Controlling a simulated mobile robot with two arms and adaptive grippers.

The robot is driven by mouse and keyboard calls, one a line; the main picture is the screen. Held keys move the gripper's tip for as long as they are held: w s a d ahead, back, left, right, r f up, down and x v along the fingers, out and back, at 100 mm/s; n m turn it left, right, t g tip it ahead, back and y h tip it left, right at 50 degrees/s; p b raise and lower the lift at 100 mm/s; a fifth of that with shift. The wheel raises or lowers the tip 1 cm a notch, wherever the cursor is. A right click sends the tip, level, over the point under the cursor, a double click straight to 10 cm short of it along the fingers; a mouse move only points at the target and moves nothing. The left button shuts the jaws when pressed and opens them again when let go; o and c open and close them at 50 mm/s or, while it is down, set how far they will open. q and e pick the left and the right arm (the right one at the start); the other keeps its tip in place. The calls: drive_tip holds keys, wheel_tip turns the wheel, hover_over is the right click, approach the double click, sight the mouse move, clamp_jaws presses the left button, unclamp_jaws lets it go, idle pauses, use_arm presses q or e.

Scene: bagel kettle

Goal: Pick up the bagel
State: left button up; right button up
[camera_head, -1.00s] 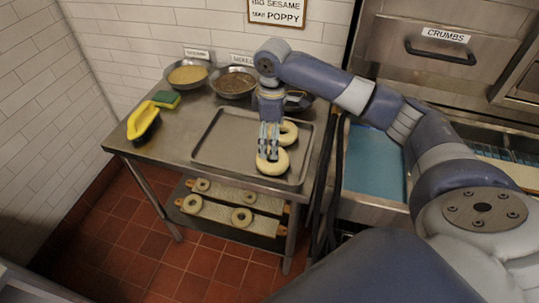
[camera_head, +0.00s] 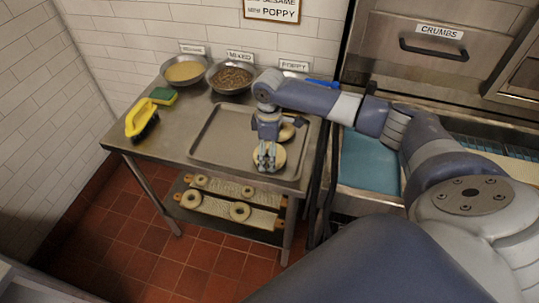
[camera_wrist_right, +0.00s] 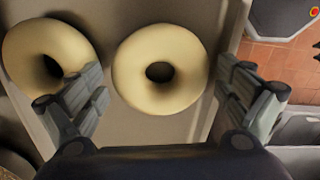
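Two pale ring bagels lie on the metal tray (camera_head: 222,140). The front bagel (camera_head: 281,157) is near the tray's front right, and the rear bagel (camera_head: 289,132) is just behind it, partly hidden by my right gripper (camera_head: 267,163). In the right wrist view, my gripper (camera_wrist_right: 164,85) is open, with the front bagel (camera_wrist_right: 185,50) between and beyond its spread fingers. The rear bagel (camera_wrist_right: 30,40) is beside the left finger there. I see no finger clearly touching a bagel. My left gripper is not in view.
Bowls of toppings (camera_head: 185,70) stand along the table's back. A yellow object (camera_head: 140,118) and a green sponge (camera_head: 163,95) are at the left. More bagels sit on boards (camera_head: 233,192) on the shelf below. The tray's left half is clear.

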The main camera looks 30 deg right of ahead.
sight(269, 144)
drive_tip(key=c, duration=0.6)
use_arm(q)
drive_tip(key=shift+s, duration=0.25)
use_arm(e)
drive_tip(key=shift+o, duration=0.2)
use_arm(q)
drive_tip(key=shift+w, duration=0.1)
use_arm(e)
drive_tip(key=shift+r, duration=0.15)
drive_tip(key=shift+r+b, duration=0.3)
drive_tip(key=shift+r, duration=0.2)
wheel_tip(269, 144, up, 2)
drive_tip(key=shift+s+a+r+b, duration=0.1)
drive_tip(key=shift+s+a+b, duration=0.05)
drive_tip(key=shift+b, duration=0.3)
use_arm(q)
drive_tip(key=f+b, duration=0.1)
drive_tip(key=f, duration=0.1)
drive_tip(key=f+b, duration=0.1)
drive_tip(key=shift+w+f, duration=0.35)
use_arm(e)
drive_tip(key=s+a+r, duration=0.1)
drive_tip(key=s+a, duration=0.9)
drive_tip(key=s, duration=0.1)
drive_tip(key=shift+s+a+r, duration=0.2)
drive_tip(key=shift+a+r, duration=0.1)
